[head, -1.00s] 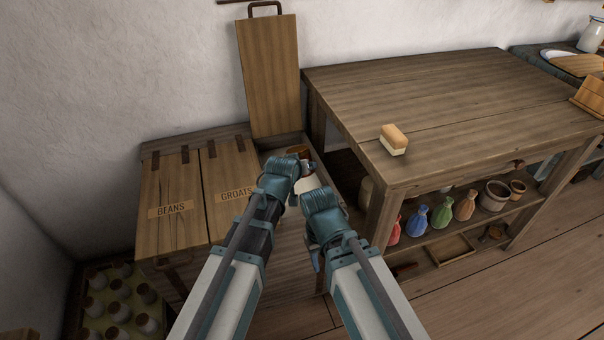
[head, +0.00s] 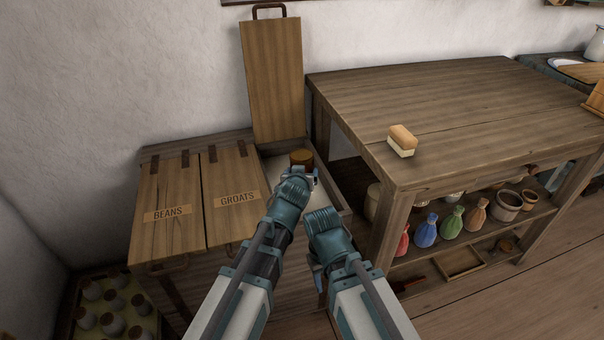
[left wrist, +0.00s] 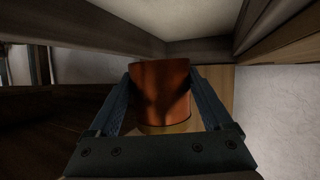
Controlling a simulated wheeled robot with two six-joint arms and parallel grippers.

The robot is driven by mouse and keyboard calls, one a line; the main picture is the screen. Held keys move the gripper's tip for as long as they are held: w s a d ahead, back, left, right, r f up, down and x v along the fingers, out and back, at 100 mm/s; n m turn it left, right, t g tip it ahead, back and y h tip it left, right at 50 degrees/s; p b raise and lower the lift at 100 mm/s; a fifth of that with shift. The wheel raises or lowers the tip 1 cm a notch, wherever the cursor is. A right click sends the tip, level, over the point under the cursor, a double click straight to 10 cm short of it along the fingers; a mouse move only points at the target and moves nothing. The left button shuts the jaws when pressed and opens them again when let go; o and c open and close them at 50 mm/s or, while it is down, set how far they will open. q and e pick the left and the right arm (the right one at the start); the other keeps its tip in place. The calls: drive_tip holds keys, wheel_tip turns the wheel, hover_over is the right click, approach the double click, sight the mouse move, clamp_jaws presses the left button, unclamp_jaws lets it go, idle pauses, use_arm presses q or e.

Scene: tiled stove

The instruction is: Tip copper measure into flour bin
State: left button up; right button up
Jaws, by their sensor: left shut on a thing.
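The copper measure (head: 301,157) is a small brown-orange cylinder over the open bin (head: 339,193), which has pale flour inside and stands right of the groats lid. My left gripper (head: 302,173) is shut on the measure; the left wrist view shows the measure (left wrist: 160,92) between both fingers. I cannot tell whether the measure is tilted or whether anything is in it. My right gripper (head: 316,272) hangs low in front of the bin, mostly hidden behind its own wrist, so its fingers do not show clearly.
The bin's raised lid (head: 272,82) leans against the wall. Closed beans (head: 168,212) and groats (head: 233,197) lids lie to the left. A wooden table (head: 440,110) stands close on the right, with a brush (head: 402,141) on top and several coloured bottles (head: 452,221) below.

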use_arm(q)
wheel_tip(320, 180, up, 6)
drive_tip(key=p, duration=0.6)
